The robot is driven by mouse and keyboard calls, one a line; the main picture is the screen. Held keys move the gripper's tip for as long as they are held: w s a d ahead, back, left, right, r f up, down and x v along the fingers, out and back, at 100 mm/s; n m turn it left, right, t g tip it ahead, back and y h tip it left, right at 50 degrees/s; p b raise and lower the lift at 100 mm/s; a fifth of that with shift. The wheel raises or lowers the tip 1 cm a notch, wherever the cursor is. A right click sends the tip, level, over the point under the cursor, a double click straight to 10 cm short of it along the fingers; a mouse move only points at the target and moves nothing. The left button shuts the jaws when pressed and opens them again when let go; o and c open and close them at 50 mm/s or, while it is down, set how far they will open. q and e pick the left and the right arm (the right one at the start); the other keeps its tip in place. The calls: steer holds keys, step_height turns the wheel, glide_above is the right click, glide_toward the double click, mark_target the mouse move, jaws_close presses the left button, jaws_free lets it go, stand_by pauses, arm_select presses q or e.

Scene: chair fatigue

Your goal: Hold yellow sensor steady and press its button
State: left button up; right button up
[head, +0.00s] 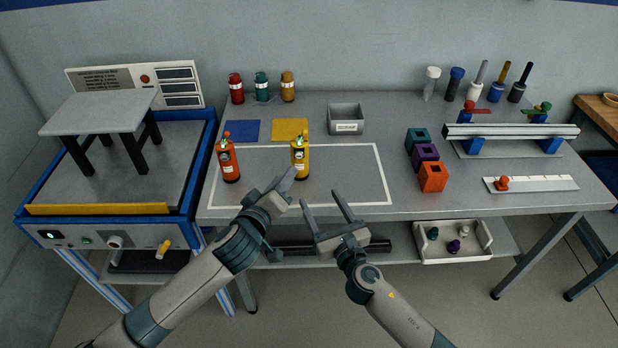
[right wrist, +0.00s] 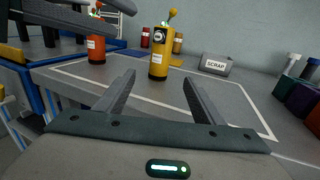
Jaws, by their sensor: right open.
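The yellow sensor (head: 300,158) stands upright near the front of the bench, inside the white outline, with a button on a short stalk on top. In the right wrist view the yellow sensor (right wrist: 159,54) stands beyond my right fingers, apart from them. My left gripper (head: 286,181) is just in front and left of the sensor, and no hold on it shows. Its fingers look apart in the right wrist view (right wrist: 128,28). My right gripper (head: 321,197) is open and empty at the front edge, right of the sensor and lower in the picture.
An orange sensor (head: 228,160) stands to the left. Blue (head: 238,131) and yellow (head: 290,129) mats and a grey scrap bin (head: 346,120) lie behind. Coloured blocks (head: 433,177) stand to the right. The outlined area (head: 350,170) right of the yellow sensor is clear.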

mark_target(303, 168)
steer(key=x, duration=1.4)
steer(key=shift+a, duration=0.1)
steer(key=shift+w+a+r, duration=0.1)
steer(key=shift+w, duration=0.65)
steer(key=shift+w+a, duration=0.3)
steer(key=shift+w, duration=0.3)
steer(key=c, duration=1.2)
arm_select(q)
jaws_close()
steer(key=shift+w+d+f+h, duration=0.1)
steer(key=shift+f+h, duration=0.05)
steer(key=shift+h, duration=0.15)
